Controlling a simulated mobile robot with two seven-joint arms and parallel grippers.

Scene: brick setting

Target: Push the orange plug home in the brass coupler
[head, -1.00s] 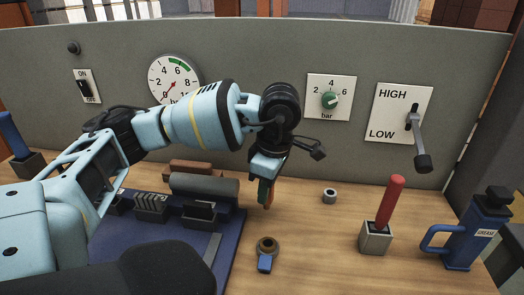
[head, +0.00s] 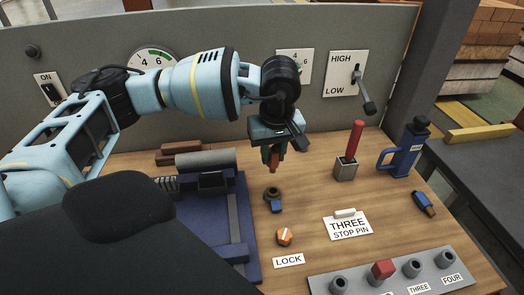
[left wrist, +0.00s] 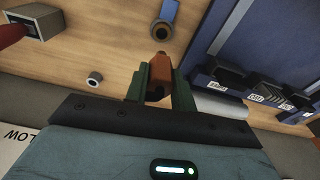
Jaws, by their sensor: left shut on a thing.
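My left gripper (head: 274,150) is shut on the orange plug (head: 272,163), which points down above the bench. In the left wrist view the plug (left wrist: 154,68) sits between the green fingers. The brass coupler (head: 273,193), a short ring with a blue tab, stands on the bench in front of the plug. In the left wrist view the coupler (left wrist: 161,30) shows just beyond the plug's tip. The plug appears apart from the coupler; its exact height above it is unclear. My right gripper is not in view.
A blue fixture (head: 230,215) lies left of the coupler. An orange lock knob (head: 284,237) stands in front. A red-handled lever (head: 355,140) and blue grease can (head: 405,150) stand right. A small grey ring (left wrist: 95,79) is near the gripper. A stop-pin label (head: 348,227) lies front right.

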